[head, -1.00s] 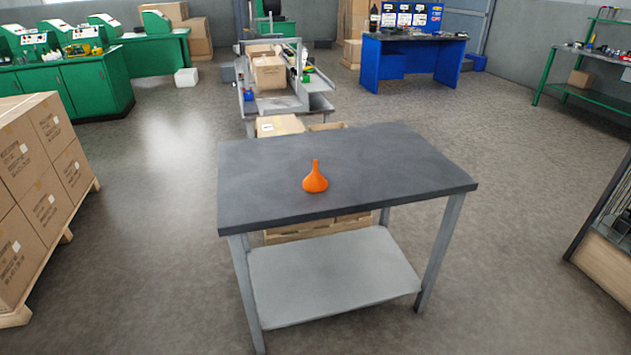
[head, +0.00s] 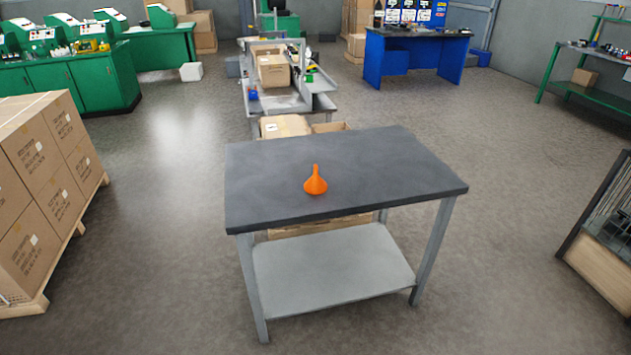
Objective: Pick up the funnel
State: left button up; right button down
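The orange funnel (head: 315,183) stands on the dark grey top of a metal table (head: 400,165), with its wide end down and its thin spout pointing up. It is a little in from the table's near edge, left of the middle of the top. Nothing touches it. Neither of my grippers shows in the head view.
The table has a bare lower shelf (head: 330,272). Stacked boxes (head: 45,165) on a pallet stand at the left. A rack (head: 605,215) stands at the right edge. Boxes and a grey machine (head: 275,85) are behind the table. Floor around the table's front is clear.

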aim_at(316, 184)
jog(key=i+l+u, duration=0.1)
jog(key=i+l, duration=0.2)
jog(key=i+l+u, duration=0.15)
jog(key=i+l, duration=0.15)
jog(key=l, duration=0.15)
jog(key=i+l+u, duration=0.1)
jog(key=i+l, duration=0.15)
jog(key=l, duration=0.15)
jog(key=i+l+u, duration=0.15)
jog(key=l, duration=0.3)
jog(key=i, duration=0.1)
